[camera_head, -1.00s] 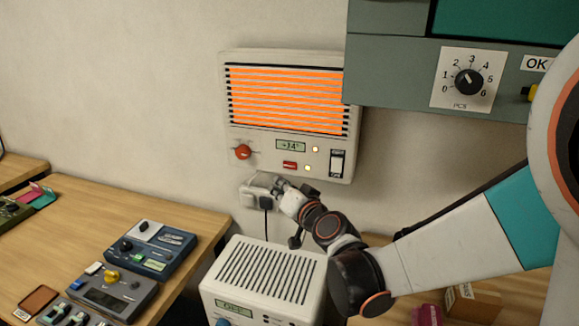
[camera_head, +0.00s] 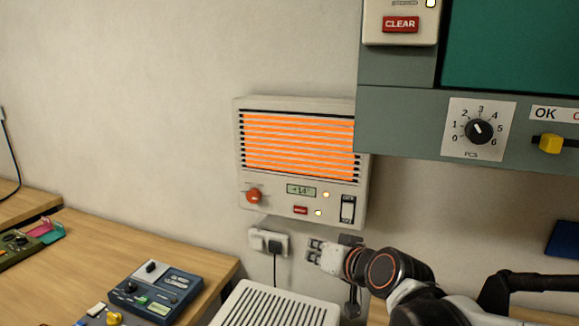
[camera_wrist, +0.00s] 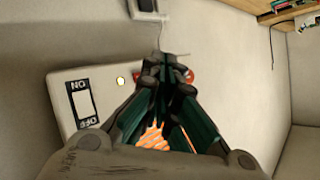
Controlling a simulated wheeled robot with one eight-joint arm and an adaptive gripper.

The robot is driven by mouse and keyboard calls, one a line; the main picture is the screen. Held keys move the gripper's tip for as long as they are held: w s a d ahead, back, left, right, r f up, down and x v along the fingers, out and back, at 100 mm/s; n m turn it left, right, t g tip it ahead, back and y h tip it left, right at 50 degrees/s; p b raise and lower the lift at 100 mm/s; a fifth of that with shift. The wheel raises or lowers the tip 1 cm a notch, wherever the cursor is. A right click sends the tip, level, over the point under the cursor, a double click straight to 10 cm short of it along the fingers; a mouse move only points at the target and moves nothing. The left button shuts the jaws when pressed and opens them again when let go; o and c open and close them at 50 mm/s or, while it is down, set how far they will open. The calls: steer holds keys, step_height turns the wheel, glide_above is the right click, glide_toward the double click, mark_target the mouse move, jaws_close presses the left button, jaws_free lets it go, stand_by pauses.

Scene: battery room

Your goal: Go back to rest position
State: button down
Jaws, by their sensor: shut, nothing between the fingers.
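My gripper (camera_head: 316,250) is shut and empty in the head view, just right of the wall socket (camera_head: 268,241) with its black plug and below the wall heater. In the wrist view its fingers (camera_wrist: 168,66) are together, with the heater behind them. My forearm reaches in from the lower right.
A grey cabinet (camera_head: 400,128) with a dial (camera_head: 478,130) and yellow lever (camera_head: 550,144) hangs at upper right. A white vented box (camera_head: 278,306) stands below the socket. A wooden bench (camera_head: 90,262) at left carries a blue device (camera_head: 157,291). The left wall is bare.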

steer(key=s+d+f+g+h, duration=0.2)
steer(key=s+d, duration=0.5)
steer(key=s, duration=0.2)
steer(key=s+d+f+g+h, duration=0.2)
steer(key=s+d+h, duration=0.1)
steer(key=s+d, duration=0.4)
steer(key=s, duration=0.3)
steer(key=shift+s+f+h, duration=0.25)
steer(key=shift+f+h, duration=0.05)
steer(key=shift+f, duration=0.1)
